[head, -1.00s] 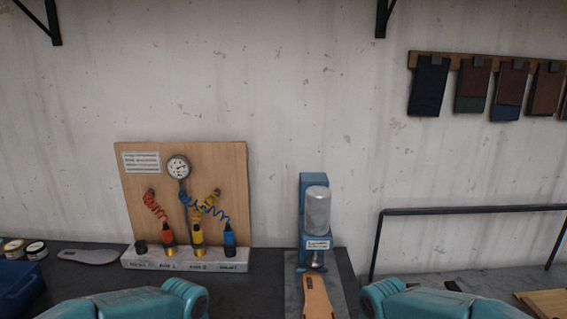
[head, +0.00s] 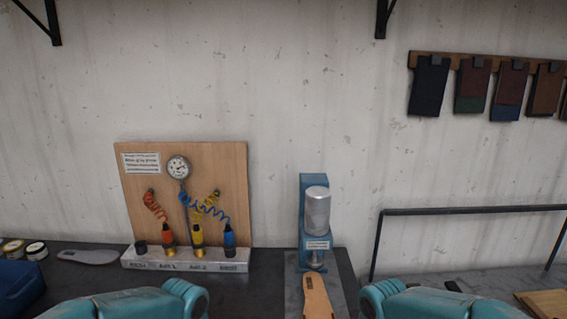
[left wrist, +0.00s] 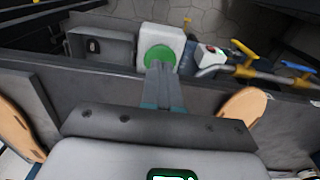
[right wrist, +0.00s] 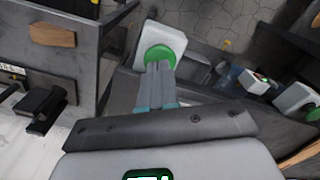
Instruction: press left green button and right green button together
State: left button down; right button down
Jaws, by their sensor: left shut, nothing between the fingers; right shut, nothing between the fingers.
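In the left wrist view, the left green button (left wrist: 158,53) is a round green cap on a white box. My left gripper (left wrist: 160,68) is shut and empty, and its fingertips overlap the button's near edge. In the right wrist view, the right green button (right wrist: 157,51) is also a round green cap on a white box. My right gripper (right wrist: 160,67) is shut and empty, with its fingertips over that button's near edge. I cannot tell whether either gripper touches its button. The head view shows neither button and neither gripper's fingers.
A blue press (head: 317,211) stands at the bench's back with a sandal sole (head: 318,297) before it. A wooden panel (head: 229,177) with a gauge and coloured hoses stands left of it. A smaller box with a red button (left wrist: 211,56) sits right of the left green button.

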pick_arm(q)
jog(key=shift+f+b, duration=0.5)
jog(key=shift+f, duration=0.15)
pick_arm(e)
jog(key=shift+f, duration=0.55)
dwell(0.4)
pick_arm(q)
jog(key=shift+r, duration=0.15)
pick_arm(e)
jog(key=shift+r, duration=0.1)
dwell(2.1)
pick_arm(q)
jog(key=shift+f, duration=0.45)
pick_arm(e)
jog(key=shift+f, duration=0.5)
dwell(2.3)
